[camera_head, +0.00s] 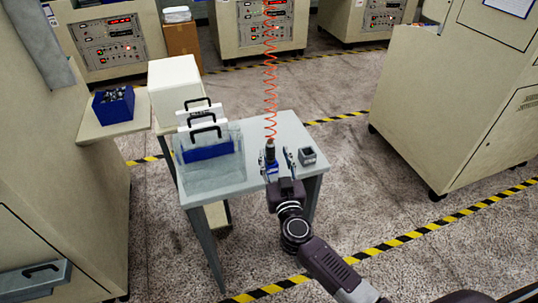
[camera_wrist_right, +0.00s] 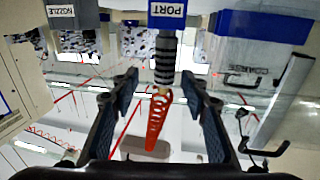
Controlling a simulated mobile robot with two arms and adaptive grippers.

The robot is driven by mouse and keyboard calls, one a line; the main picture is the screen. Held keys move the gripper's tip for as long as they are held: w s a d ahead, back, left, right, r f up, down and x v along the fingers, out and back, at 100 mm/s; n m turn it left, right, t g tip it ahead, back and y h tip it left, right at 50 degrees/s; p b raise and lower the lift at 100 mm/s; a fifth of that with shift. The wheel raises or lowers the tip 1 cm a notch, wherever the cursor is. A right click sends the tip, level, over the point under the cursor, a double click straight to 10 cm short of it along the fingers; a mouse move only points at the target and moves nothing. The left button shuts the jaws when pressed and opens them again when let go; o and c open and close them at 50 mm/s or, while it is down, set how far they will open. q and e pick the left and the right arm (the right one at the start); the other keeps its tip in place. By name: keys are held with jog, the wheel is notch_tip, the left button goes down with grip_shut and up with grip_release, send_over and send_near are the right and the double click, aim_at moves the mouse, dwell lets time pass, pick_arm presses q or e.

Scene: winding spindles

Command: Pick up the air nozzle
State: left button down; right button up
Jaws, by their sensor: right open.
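A black ribbed piece (camera_head: 270,152), seemingly the air nozzle, stands upright at the lower end of a red coiled hose (camera_head: 270,90). It sits at a block labelled PORT (camera_wrist_right: 167,10) on the small grey table (camera_head: 290,128). In the right wrist view the ribbed piece (camera_wrist_right: 165,58) lies between the fingers in the picture, with no clear contact. My right gripper (camera_head: 278,167) is open and empty close to it at the table's front. The grey block labelled NOZZLE (camera_wrist_right: 74,13) also shows in the head view (camera_head: 308,155), right of the gripper. My left gripper is out of view.
A clear box (camera_head: 215,175) with a blue base and black-handled white pieces stands left on the table. A blue bin (camera_head: 114,107) of parts sits on a ledge at the left. Machine cabinets (camera_head: 440,110) stand around; the floor right of the table is clear.

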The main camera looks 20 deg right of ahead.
aim_at(271, 151)
jog(key=w, duration=0.3)
jog(key=shift+w+a, duration=0.15)
jog(key=shift+w, duration=0.2)
jog(key=shift+w+f, duration=0.1)
jog(key=shift+w, duration=0.2)
grip_shut()
